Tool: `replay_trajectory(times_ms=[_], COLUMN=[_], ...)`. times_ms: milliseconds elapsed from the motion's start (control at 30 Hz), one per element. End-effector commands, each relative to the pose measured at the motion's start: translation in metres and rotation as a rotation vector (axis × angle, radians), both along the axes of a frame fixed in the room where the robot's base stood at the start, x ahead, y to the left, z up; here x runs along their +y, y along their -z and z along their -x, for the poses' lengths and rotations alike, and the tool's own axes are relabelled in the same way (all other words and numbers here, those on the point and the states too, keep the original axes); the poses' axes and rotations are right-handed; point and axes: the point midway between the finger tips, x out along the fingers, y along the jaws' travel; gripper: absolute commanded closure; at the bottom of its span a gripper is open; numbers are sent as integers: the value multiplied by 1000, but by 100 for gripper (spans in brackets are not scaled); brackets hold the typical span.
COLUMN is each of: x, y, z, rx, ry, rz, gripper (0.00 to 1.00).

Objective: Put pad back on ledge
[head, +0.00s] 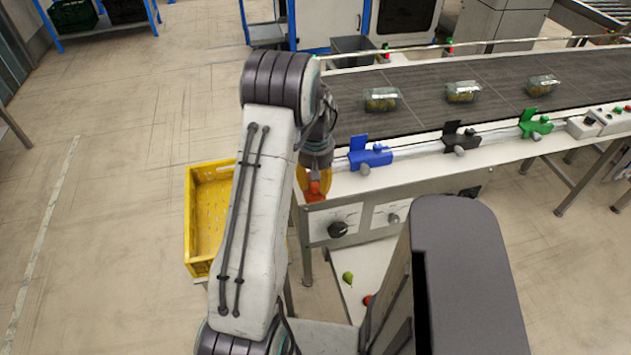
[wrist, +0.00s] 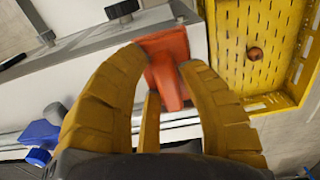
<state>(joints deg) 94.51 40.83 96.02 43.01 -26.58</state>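The orange-red pad (wrist: 168,50) has a broad flat head and a narrower part pointing toward my wrist. In the wrist view it lies between the tips of my yellow gripper (wrist: 165,62), which close in on both its sides. The fingertips cover its edges. In the head view the pad (head: 318,188) shows just below my gripper (head: 315,182), at the left end of the white conveyor ledge (head: 345,183). Whether the pad touches the ledge, I cannot tell.
A yellow crate (head: 190,215) stands just left of the ledge end; a small round brown thing (wrist: 256,54) lies in it. Blue (head: 370,156), black (head: 460,137) and green (head: 535,124) clamps sit along the rail. Clear packs (head: 381,98) are on the belt.

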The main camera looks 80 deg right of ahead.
Motion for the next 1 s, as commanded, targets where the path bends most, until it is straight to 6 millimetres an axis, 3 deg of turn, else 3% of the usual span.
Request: replay_trajectory(times_ms=[133, 533, 1000], x=[0, -1, -1], y=[0, -8, -86], z=[0, 0, 0], rx=[0, 0, 0], ry=[0, 0, 0], rz=[0, 2, 5], gripper=[53, 53, 53])
